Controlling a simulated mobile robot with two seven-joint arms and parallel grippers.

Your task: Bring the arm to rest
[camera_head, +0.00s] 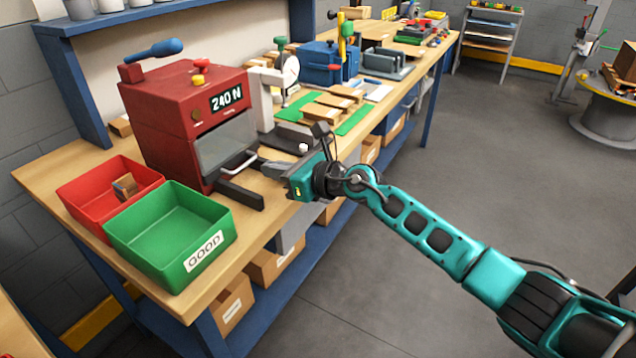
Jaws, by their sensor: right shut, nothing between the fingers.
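My right arm reaches in from the lower right, teal with dark joints. Its right gripper (266,168) is over the front edge of the workbench (262,229), just right of the red machine (190,116). The fingers are shut with nothing between them. They are small and dark in this view, and I cannot tell whether they touch anything. My left gripper is not in view.
A green bin (160,236) marked GOOD and a red bin (85,186) holding a small block stand at the bench's near end. A dial gauge (290,72) and wooden blocks (323,105) are behind the gripper.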

